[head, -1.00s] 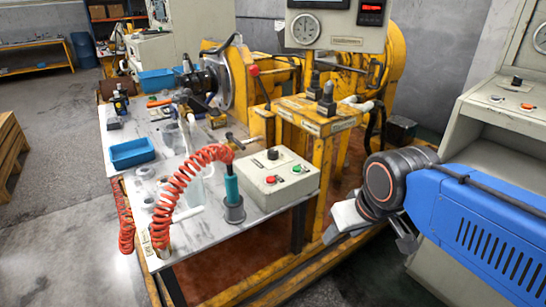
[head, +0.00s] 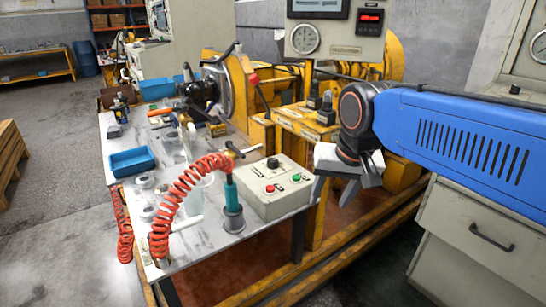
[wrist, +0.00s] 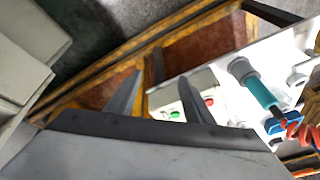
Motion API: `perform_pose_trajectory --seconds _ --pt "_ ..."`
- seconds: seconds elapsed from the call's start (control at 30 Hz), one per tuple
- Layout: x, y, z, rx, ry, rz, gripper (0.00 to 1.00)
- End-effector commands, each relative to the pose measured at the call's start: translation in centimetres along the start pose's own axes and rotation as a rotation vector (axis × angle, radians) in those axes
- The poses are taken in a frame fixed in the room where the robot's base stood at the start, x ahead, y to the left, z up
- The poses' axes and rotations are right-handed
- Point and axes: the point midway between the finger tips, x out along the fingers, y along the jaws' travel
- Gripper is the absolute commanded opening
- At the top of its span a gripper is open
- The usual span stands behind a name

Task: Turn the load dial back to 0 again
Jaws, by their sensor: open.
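The grey control box (head: 265,202) sits at the near right corner of the workbench. It has a black knob (head: 272,163), which I take for the load dial, above a red button (head: 269,188) and a green button (head: 295,177). The knob's pointer and scale are too small to read. My gripper (head: 333,195) is open and empty, to the right of the box and apart from it. In the wrist view its two fingers (wrist: 160,98) spread in front of the box; the buttons show between and beside them, but I cannot make out the knob.
A red coiled hose (head: 185,195) and a teal-handled tool (head: 232,195) stand left of the box. A yellow machine frame (head: 300,130) rises behind it, with a round gauge (head: 305,39) above. A grey cabinet (head: 470,240) stands at right.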

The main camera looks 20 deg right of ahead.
Motion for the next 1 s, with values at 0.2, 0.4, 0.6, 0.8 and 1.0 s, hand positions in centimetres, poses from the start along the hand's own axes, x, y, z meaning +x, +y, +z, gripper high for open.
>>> perform_pose_trajectory --seconds 0.2,0.4,0.6,0.8,1.0 --pt "-2.9 -3.4 -6.5 0.252 -0.06 0.026 0.47" --pt "-4.6 -6.6 -12.0 0.485 -0.106 0.064 0.47" --pt "-5.6 -9.9 -17.4 0.718 -0.143 0.116 0.47" --pt "-5.9 -13.1 -21.9 0.934 -0.167 0.176 0.47" --pt "-5.8 -14.9 -24.5 1.07 -0.176 0.218 0.47"
